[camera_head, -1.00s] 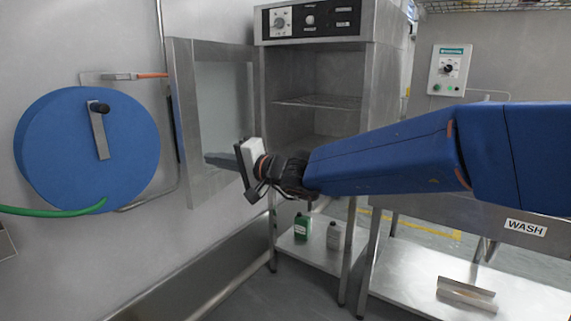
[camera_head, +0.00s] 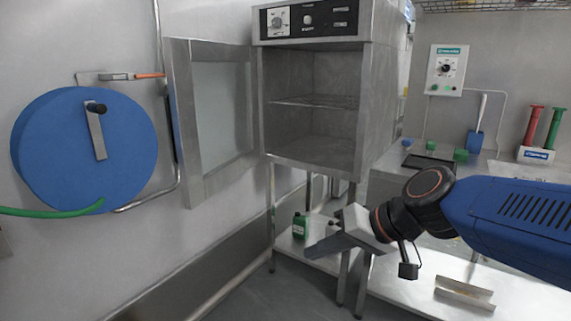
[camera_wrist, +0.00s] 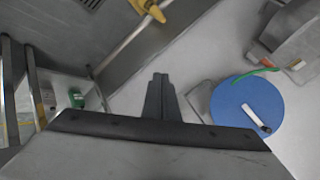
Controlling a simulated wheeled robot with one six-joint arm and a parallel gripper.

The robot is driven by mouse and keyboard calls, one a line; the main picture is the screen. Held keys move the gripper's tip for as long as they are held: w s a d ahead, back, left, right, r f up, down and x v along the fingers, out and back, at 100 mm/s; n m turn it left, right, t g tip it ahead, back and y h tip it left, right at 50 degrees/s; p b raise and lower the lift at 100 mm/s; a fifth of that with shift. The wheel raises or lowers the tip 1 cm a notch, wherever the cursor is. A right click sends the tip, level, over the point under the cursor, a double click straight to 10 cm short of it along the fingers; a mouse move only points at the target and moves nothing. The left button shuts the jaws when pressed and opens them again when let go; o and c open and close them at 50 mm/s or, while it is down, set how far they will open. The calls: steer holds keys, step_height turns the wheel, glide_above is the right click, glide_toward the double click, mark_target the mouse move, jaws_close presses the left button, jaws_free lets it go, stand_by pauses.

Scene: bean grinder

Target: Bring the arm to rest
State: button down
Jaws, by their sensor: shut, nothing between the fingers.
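My gripper (camera_head: 318,249) is low in front of the steel stand under the oven in the head view, with its fingers pointing left. The fingers are together with nothing between them. In the wrist view the closed fingers (camera_wrist: 160,96) point up the picture over the floor and wall. My blue arm reaches in from the right edge of the head view, bent at the black wrist joint. The gripper appears apart from the things around it, though its distance to the stand is hard to tell.
The oven (camera_head: 312,120) stands empty, its door (camera_head: 213,125) swung open to the left. A blue hose reel (camera_head: 85,150) hangs on the left wall. A green bottle (camera_head: 300,226) sits on the lower shelf. A steel bench (camera_head: 515,168) with red and green handled tools is at right.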

steer(key=s+d+f+h, duration=0.3)
steer(key=s+d, duration=0.1)
steer(key=d, duration=0.3)
steer(key=s+d+f+m+h, duration=0.1)
steer(key=s+d+f+h, duration=0.1)
steer(key=s+d+f, duration=0.2)
steer(key=s+d+f+h, duration=0.3)
steer(key=d, duration=0.8)
steer(key=shift+s+f+m+h, duration=0.25)
steer(key=shift+s+m+h, duration=0.05)
steer(key=shift+s+m, duration=0.1)
steer(key=shift+d, duration=0.1)
